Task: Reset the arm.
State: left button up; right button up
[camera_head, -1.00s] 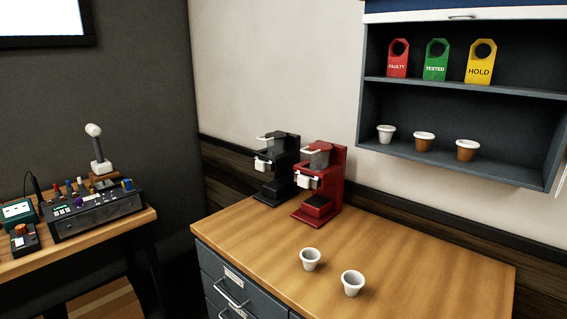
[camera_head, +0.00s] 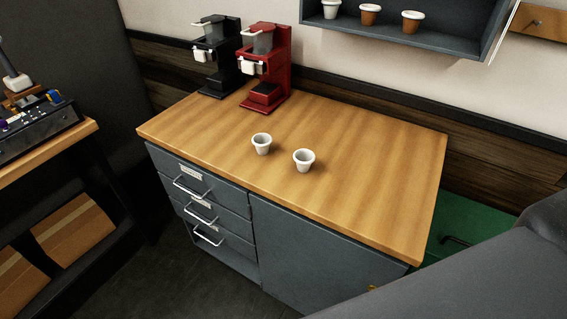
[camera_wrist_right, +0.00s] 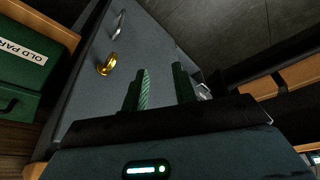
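My right arm (camera_head: 480,275) comes into the head view from the lower right as a dark grey link, in front of the cabinet's right end. Its gripper is out of the head view. In the right wrist view my right gripper (camera_wrist_right: 162,92) shows two green-ridged fingers standing apart with nothing between them. Behind them is the grey cabinet front (camera_wrist_right: 85,85) with a gold ring (camera_wrist_right: 107,65). I cannot tell how close the fingers are to it. My left arm and gripper show in neither view.
The wooden counter (camera_head: 370,160) carries a black brewer (camera_head: 218,55), a red brewer (camera_head: 265,65) and two white cups, one left (camera_head: 261,144) and one right (camera_head: 303,160). A green box (camera_wrist_right: 20,75) labelled "OLD PAR" stands beside the cabinet. Floor is clear at the drawers.

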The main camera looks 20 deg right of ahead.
jog(key=w+a+f+t+y, duration=0.1)
jog(key=w+a+f+t, duration=0.1)
jog(key=w+f+t, duration=0.2)
jog(key=shift+f+t, duration=0.9)
jog(key=shift+f, duration=0.75)
